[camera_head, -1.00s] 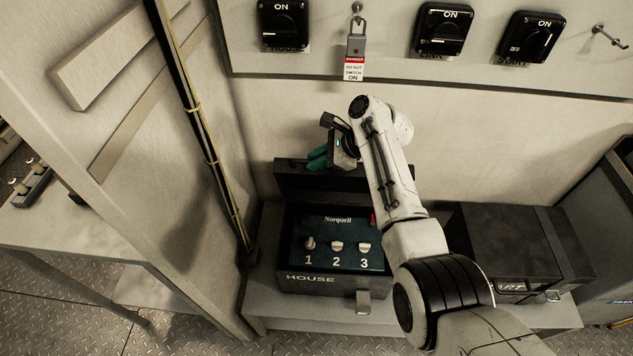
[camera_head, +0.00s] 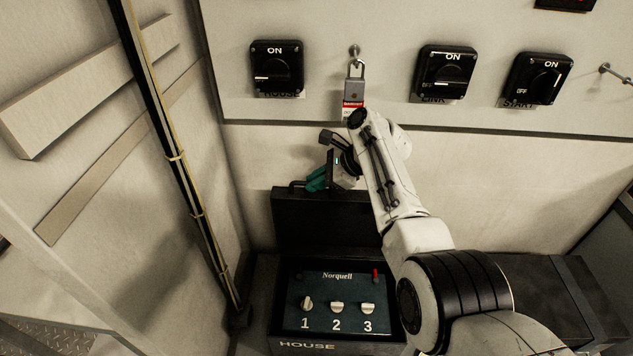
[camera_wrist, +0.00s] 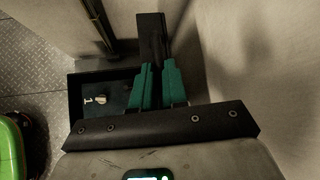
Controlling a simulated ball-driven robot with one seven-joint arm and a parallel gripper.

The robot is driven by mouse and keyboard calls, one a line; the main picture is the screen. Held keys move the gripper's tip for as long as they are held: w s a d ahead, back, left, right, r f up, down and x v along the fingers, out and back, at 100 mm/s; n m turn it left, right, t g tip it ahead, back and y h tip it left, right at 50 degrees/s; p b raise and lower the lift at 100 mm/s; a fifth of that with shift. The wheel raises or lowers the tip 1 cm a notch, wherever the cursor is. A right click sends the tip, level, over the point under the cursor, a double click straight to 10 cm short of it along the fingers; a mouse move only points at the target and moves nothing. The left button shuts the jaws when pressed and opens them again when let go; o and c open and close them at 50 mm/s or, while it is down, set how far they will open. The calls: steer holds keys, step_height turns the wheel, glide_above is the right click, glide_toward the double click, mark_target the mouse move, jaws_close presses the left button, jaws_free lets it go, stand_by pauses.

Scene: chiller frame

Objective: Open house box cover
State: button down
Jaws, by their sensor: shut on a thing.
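The house box (camera_head: 304,346), marked HOUSE, stands open on the low bench below the wall switches. Its dark cover (camera_head: 325,225) stands raised at the back, roughly upright. Inside is a blue-green panel (camera_head: 318,290) with knobs 1, 2, 3 and a small red lever. My gripper (camera_head: 316,181), with teal fingers, is at the cover's top edge beside a thin handle and is shut on the cover. In the wrist view my gripper (camera_wrist: 158,82) has its fingers on either side of the dark cover (camera_wrist: 151,35). The exact contact is hidden.
A wall panel above carries rotary switches (camera_head: 277,68) and a hanging padlock with a tag (camera_head: 354,90). A pole with cables (camera_head: 172,155) stands left of the box. A second dark box (camera_head: 560,295) is on the right, partly behind my arm.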

steer(key=shift+s+f, duration=0.25)
steer(key=shift+f, duration=0.25)
steer(key=c, duration=1.4)
jaws_free()
steer(key=shift+o, duration=1.2)
steer(key=shift+w+r, duration=0.15)
steer(key=shift+r, duration=0.15)
steer(key=shift+d+r, duration=0.15)
steer(key=shift+r, duration=0.05)
steer(key=p+v, duration=0.2)
steer(key=v, duration=0.8)
steer(key=shift+d+f, duration=0.1)
steer(key=shift+d, duration=0.1)
